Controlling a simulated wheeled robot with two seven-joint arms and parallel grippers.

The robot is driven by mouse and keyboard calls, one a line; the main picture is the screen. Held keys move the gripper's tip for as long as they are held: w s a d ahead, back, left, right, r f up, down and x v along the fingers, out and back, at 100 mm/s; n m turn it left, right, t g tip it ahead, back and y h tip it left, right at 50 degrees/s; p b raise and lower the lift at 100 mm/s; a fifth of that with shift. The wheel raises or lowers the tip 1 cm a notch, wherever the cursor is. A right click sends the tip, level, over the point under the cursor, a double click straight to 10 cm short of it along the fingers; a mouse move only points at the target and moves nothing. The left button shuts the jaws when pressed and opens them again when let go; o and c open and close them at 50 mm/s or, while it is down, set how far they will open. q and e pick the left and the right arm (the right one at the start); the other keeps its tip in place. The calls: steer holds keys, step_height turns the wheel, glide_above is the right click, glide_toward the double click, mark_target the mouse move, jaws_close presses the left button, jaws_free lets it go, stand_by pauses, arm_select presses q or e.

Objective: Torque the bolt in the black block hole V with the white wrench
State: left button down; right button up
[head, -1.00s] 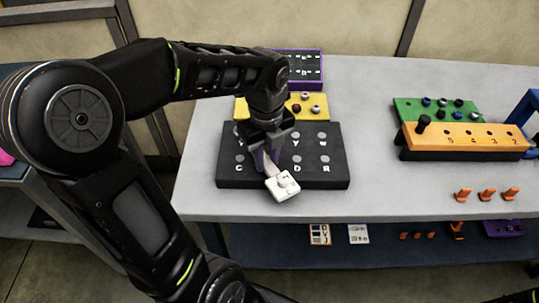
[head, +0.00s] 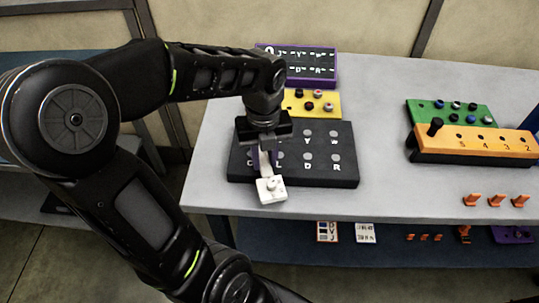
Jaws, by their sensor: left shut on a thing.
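The black block (head: 345,172) lies on the grey table, with lettered holes; Y, W, L, D and R can be read. The upper left holes, where V may be, are hidden behind my left gripper. My left gripper (head: 264,150) points down over the left part of the block and is shut on the white wrench (head: 271,189). The wrench's wide white head hangs toward the block's front edge. Whether it touches the block or a bolt, I cannot tell. My right gripper is not in view.
Behind the block are a yellow block (head: 322,104) with several bolts and a purple-framed label board (head: 310,66). At right are a green block (head: 450,112) and an orange bar (head: 475,143). Orange pieces (head: 495,200) stand near the front edge. The table between is clear.

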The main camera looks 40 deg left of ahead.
mark_target(251, 169)
arm_select(q)
steer(key=shift+s+a+m, duration=0.35)
steer(key=shift+s+m, duration=0.15)
steer(key=shift+m, duration=0.1)
steer(key=shift+a, duration=0.1)
steer(key=shift+s+a+m+p, duration=0.45)
steer(key=shift+s+a+m, duration=0.3)
steer(key=shift+m, duration=0.25)
steer(key=shift+d, duration=0.1)
